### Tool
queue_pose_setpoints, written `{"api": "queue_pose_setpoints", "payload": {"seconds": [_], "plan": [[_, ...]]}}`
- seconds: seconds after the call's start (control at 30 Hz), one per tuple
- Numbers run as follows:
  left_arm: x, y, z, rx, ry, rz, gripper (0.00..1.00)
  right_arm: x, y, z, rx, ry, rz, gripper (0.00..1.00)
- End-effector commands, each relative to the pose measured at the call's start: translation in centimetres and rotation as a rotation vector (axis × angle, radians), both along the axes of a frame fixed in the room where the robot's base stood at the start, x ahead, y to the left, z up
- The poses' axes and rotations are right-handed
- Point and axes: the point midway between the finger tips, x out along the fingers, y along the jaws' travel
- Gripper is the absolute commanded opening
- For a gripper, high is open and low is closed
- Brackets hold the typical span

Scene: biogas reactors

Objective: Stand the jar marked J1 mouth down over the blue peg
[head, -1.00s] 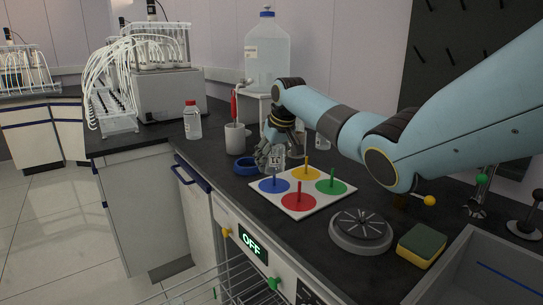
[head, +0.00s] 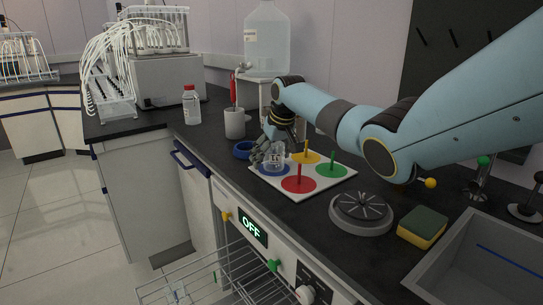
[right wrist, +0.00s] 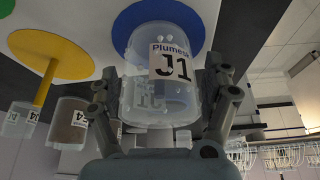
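The clear jar J1 (head: 275,157) is mouth down over the blue disc (head: 262,169) of the white peg board (head: 328,187). In the right wrist view, the jar (right wrist: 165,95) shows its J1 label, and its mouth end overlaps the blue disc (right wrist: 190,20). The blue peg is not clearly visible; the jar covers its place. The jar looks upright, at or very near the board. My right gripper (head: 266,151) has its fingers on both sides of the jar, seemingly against its wall (right wrist: 163,85). My left gripper is not in view.
Yellow (head: 306,148), red (head: 299,174) and green (head: 332,160) pegs stand bare beside the jar. Other labelled jars (right wrist: 68,122) show in the wrist view.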

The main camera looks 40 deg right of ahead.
Motion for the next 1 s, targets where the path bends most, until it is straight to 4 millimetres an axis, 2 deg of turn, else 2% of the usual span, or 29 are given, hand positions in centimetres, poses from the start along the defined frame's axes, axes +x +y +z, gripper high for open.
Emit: {"api": "queue_pose_setpoints", "payload": {"seconds": [0.23,0.37,0.47,0.8,1.0], "plan": [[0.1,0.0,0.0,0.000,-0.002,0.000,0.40,-0.1,0.0,0.1,0.000,0.001,0.000,0.83],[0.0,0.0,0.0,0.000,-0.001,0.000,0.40,-0.4,0.0,1.0,-0.001,-0.002,0.000,0.83],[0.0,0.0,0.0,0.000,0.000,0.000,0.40,-1.0,0.1,2.5,-0.004,-0.002,0.001,0.83],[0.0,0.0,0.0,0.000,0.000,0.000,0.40,-3.7,0.8,9.2,-0.002,-0.002,0.001,0.83],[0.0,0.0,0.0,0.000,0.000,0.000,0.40,-4.4,1.0,10.9,0.000,0.000,0.000,0.83]]}}
